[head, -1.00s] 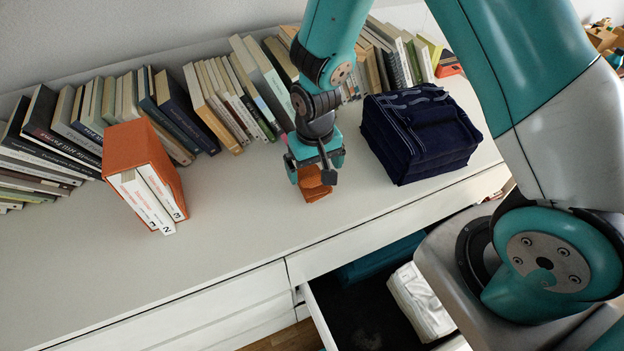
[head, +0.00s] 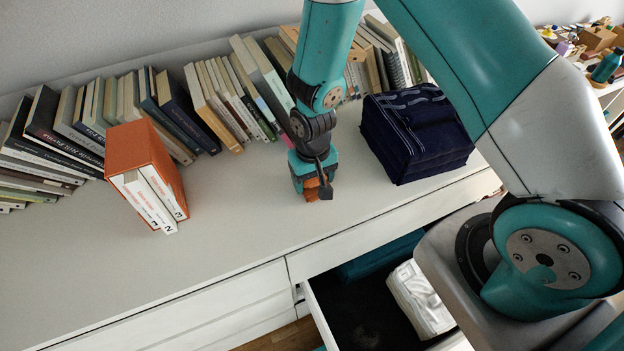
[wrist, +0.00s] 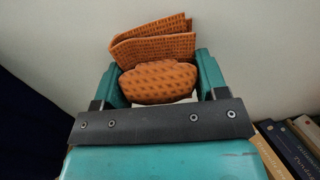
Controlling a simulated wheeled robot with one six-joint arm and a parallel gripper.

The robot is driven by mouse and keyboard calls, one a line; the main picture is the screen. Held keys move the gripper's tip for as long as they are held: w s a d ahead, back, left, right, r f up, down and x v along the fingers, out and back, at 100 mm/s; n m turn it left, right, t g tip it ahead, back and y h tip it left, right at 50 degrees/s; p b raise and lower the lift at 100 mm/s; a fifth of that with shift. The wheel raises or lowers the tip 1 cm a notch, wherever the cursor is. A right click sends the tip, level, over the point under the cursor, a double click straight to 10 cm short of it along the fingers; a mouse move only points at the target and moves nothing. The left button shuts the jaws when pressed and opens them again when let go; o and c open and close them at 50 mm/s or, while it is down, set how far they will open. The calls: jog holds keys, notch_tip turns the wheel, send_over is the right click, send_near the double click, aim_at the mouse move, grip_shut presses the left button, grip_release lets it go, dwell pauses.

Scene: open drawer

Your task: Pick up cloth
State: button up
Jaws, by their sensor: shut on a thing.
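The orange cloth (wrist: 155,48) is folded and textured, and its middle is pinched between the two teal fingers of my gripper (wrist: 157,85) in the wrist view. In the head view my gripper (head: 315,185) is over the white cabinet top, between the orange box of books and the dark blue folded fabric. Only a small part of the cloth (head: 311,187) shows there, mostly hidden by the gripper. I cannot tell whether the cloth touches the cabinet top.
The orange box of books (head: 147,180) stands left on the cabinet top (head: 240,218). A row of books (head: 215,108) lines the wall. An open drawer (head: 365,310) below holds a white item (head: 420,302).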

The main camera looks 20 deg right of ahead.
notch_tip(320, 180, up, 20)
jog(key=shift+b, duration=0.3)
dwell(0.3)
